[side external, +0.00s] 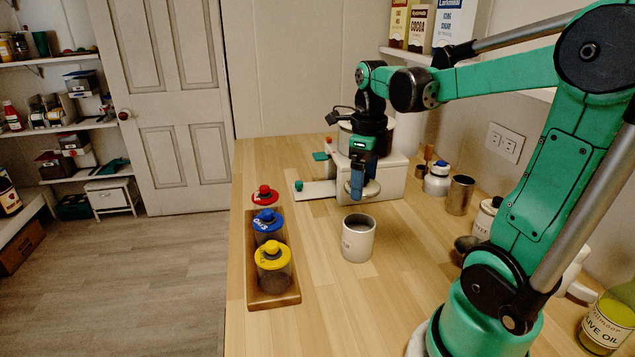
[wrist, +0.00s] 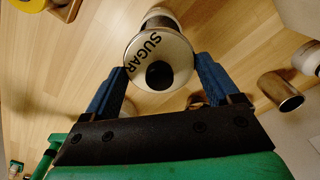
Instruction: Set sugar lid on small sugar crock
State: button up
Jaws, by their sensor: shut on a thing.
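The sugar lid (wrist: 178,54) is a pale disc with a black knob and the word SUGAR, seen face-on in the wrist view. My gripper (wrist: 162,74) is shut on it, with a blue finger at either side. In the side view my gripper (side external: 358,192) holds the lid (side external: 371,189) above the counter. The small sugar crock (side external: 357,242) is a pale, open-topped cylinder standing upright on the counter, below and slightly in front of the lid. The two are apart. In the wrist view the lid partly hides the crock (wrist: 158,14).
A wooden tray (side external: 290,297) at left holds jars with yellow (side external: 272,257) and blue (side external: 267,222) lids; a red lid (side external: 265,194) is behind. A white appliance (side external: 388,181) stands behind my gripper. A metal cup (side external: 459,195) and a blue-topped jar (side external: 438,182) stand right.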

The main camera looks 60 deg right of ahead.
notch_tip(320, 180, down, 6)
dwell(0.5)
jog(key=shift+f, duration=0.5)
dwell(2.0)
jog(key=o, duration=1)
jog(key=shift+o, duration=0.2)
jog(key=shift+r, duration=3.5)
